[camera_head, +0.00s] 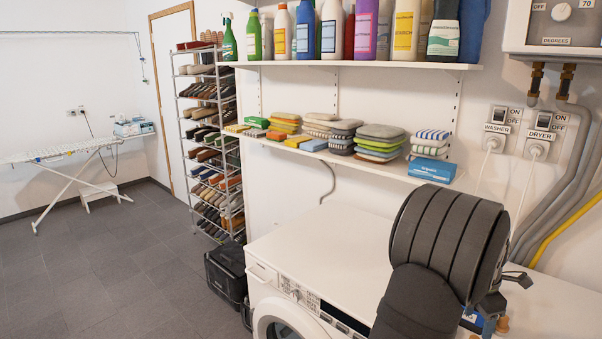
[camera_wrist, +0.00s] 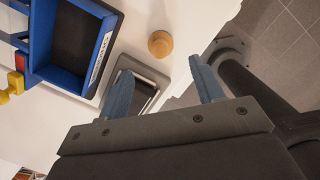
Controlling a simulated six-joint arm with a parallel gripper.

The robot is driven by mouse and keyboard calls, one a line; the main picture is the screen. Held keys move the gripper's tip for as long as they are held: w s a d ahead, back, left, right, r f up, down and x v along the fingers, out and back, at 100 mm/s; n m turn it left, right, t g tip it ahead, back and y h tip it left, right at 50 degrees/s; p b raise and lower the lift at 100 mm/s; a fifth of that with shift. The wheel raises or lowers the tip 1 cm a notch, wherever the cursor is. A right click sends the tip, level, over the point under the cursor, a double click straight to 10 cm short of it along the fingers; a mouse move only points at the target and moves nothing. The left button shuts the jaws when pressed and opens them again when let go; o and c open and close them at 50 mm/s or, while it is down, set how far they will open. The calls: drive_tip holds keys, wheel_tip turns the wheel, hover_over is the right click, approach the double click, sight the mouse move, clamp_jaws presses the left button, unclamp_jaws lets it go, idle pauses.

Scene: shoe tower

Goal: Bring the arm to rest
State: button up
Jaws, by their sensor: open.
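My gripper (camera_wrist: 162,78) shows in the wrist view with its two blue-grey fingers spread apart and nothing between them. It is above a white surface, with one finger in front of a grey framed item (camera_wrist: 155,77). In the head view my dark arm rises in front of the white washing machine (camera_head: 320,245) at lower right.
A blue open-topped tray (camera_wrist: 70,72) and a round wooden knob (camera_wrist: 160,43) are close to my gripper. A shoe rack (camera_head: 212,150), a bottle shelf (camera_head: 360,65) and a lower shelf with folded cloths (camera_head: 378,140) line the wall.

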drive_tip(key=f, duration=0.3)
drive_tip(key=d+f, duration=0.1)
drive_tip(key=f, duration=0.4)
drive_tip(key=shift+d+f, duration=0.15)
drive_tip(key=shift+f, duration=0.15)
drive_tip(key=shift+d, duration=0.1)
wheel_tip(320, 180, up, 4)
drive_tip(key=shift+f, duration=0.25)
drive_tip(key=s+d+r, duration=0.2)
drive_tip(key=s+r, duration=0.5)
drive_tip(key=s, duration=0.4)
drive_tip(key=m+g, duration=0.1)
drive_tip(key=m, duration=0.8)
approach(477, 337)
drive_tip(key=w+a+r, duration=0.1)
drive_tip(key=w+a, duration=0.6)
drive_tip(key=a, duration=0.3)
drive_tip(key=shift+s+d, duration=0.15)
drive_tip(key=shift+d, duration=0.05)
